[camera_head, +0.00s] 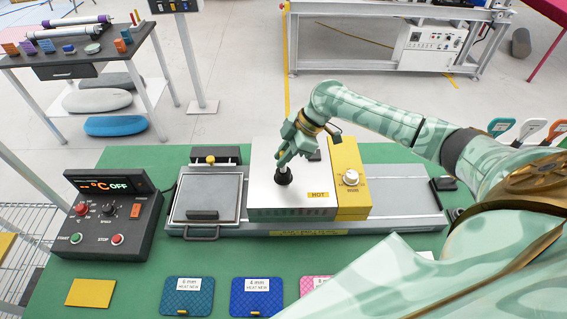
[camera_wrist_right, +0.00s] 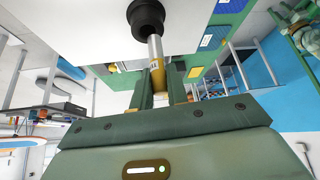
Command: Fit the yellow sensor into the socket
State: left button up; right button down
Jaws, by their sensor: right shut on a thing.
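The socket (camera_head: 283,176) is a black conical fitting on top of the white heater box marked HOT. In the right wrist view the socket (camera_wrist_right: 146,17) is at the top, with a round opening. My right gripper (camera_head: 287,153) is directly above the socket and shut on the sensor. The sensor (camera_wrist_right: 155,48) shows in the wrist view as a silver rod with a yellow part (camera_wrist_right: 158,80) between the fingers. Its far end meets the socket's opening; I cannot tell how deep it is inside. In the head view the fingers hide most of the sensor. My left gripper is not in view.
A control box (camera_head: 107,214) reading "°C OFF" stands left of the heater. A flat plate (camera_head: 207,195) with a handle lies beside the heater box (camera_head: 290,195). Blue and pink boards and a yellow card (camera_head: 91,292) lie along the green table's front.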

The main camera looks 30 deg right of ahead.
jog(key=shift+w+d+f, duration=0.1)
jog(key=shift+w+f, duration=0.05)
jog(key=shift+f, duration=0.8)
jog(key=shift+w+d+f, duration=0.1)
jog(key=shift+w+f, duration=0.05)
jog(key=shift+f, duration=0.8)
jog(key=shift+f, duration=0.15)
jog(key=c, duration=1.4)
grip_release()
jog(key=shift+d+r, duration=0.1)
jog(key=shift+r, duration=0.25)
jog(key=v, duration=1.1)
jog(key=shift+s+d+r, duration=0.1)
jog(key=shift+r, duration=0.15)
